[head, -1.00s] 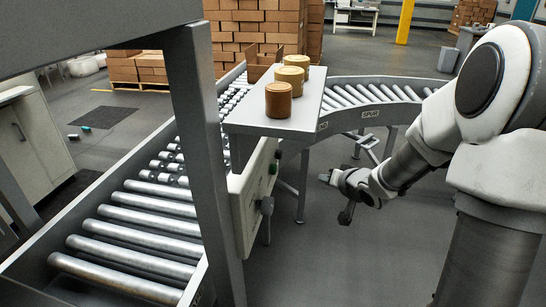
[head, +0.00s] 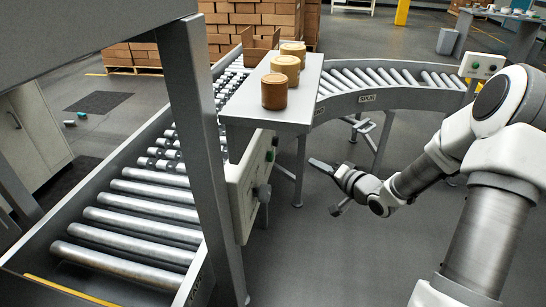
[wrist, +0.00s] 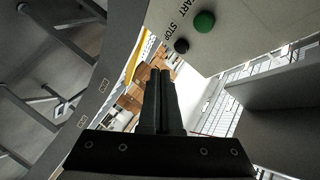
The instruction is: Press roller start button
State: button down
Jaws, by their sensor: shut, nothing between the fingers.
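A pale control panel (head: 247,185) is mounted on the side of the roller conveyor, left of my gripper in the head view. In the wrist view a panel (wrist: 240,30) fills the top right, with a round green button (wrist: 204,21) beside START lettering and a smaller black button (wrist: 181,46) beside STOP. On the panel in the head view the green button (head: 274,141) is tiny and seen nearly edge-on. My gripper (head: 312,162) is shut and empty, to the right of this panel, apart from it. Its shut fingers (wrist: 160,74) point below the buttons in the wrist view.
A grey dial or knob (head: 264,192) sticks out low on the panel. Several round canisters (head: 275,92) stand on the grey shelf above it. A curved roller conveyor (head: 375,98) runs behind my gripper. Another button box (head: 482,66) stands at right.

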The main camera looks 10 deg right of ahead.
aim_at(270, 157)
jog(key=w+a+b, duration=0.2)
jog(key=a+b, duration=0.1)
jog(key=a, duration=0.5)
jog(key=shift+w+a, duration=0.2)
jog(key=shift+w, duration=0.15)
dwell(1.8)
jog(key=shift+w+a, duration=0.15)
jog(key=shift+a, duration=0.25)
